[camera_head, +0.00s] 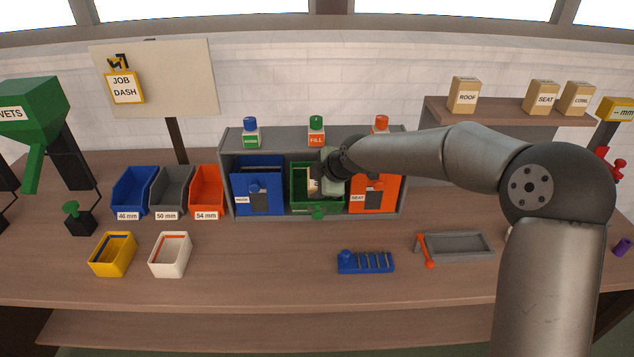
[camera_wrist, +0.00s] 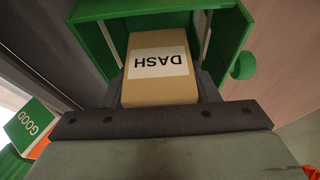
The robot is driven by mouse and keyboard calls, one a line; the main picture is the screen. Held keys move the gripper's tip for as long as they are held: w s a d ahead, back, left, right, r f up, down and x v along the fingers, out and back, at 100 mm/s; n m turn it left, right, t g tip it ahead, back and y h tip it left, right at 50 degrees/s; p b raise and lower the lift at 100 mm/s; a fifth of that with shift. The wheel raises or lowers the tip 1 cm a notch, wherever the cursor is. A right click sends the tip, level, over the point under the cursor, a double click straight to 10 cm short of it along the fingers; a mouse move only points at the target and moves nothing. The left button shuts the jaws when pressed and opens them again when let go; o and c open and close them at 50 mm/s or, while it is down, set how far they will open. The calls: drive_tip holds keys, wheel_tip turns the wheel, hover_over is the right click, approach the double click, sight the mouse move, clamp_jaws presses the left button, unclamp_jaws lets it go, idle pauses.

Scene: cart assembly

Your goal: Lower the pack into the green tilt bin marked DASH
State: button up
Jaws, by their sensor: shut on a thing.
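The pack (camera_wrist: 160,90) is a tan box with a white label reading DASH, upside down in the wrist view. My gripper (camera_wrist: 160,100) is shut on it, a dark finger showing on each side. In the head view my gripper (camera_head: 328,180) is at the mouth of the green tilt bin (camera_head: 297,203), in the middle of the grey cabinet, and hides part of it. The bin stands tilted open, with its green knob (camera_wrist: 243,65) at its front. The pack is at the bin's opening; how deep it sits is unclear. The bin's own label is not readable.
A blue bin (camera_head: 257,175) and an orange bin (camera_head: 375,190) flank the green one in the grey cabinet (camera_head: 226,150). Several coloured knobs stand on its top. A blue rack (camera_head: 365,262) and a grey tray (camera_head: 455,244) lie in front. My arm comes in from the right.

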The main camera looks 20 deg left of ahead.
drive_tip(key=o, duration=1.1)
drive_tip(key=shift+o, duration=0.2)
drive_tip(key=b+v, duration=0.1)
drive_tip(key=v, duration=1.6)
drive_tip(key=shift+d+r+b, duration=0.15)
drive_tip(key=shift+b, duration=0.15)
drive_tip(key=shift+s, duration=0.1)
drive_tip(key=s+d+f+m+g+h, duration=0.1)
drive_tip(key=s+d+f+m+h, duration=0.1)
drive_tip(key=s+d+f+m, duration=0.2)
drive_tip(key=s+d+f+m+g+h, duration=0.2)
drive_tip(key=s+d+f+m, duration=0.3)
drive_tip(key=s+d+m, duration=0.6)
drive_tip(key=s+d+f+m+g+h, duration=0.1)
drive_tip(key=s+d+f+m+h, duration=0.1)
drive_tip(key=s+d+f+m, duration=0.3)
drive_tip(key=s+d+m, duration=0.3)
drive_tip(key=s+d, duration=0.3)
drive_tip(key=s, duration=0.2)
drive_tip(key=shift+f+h, duration=0.25)
drive_tip(key=shift+h, duration=0.05)
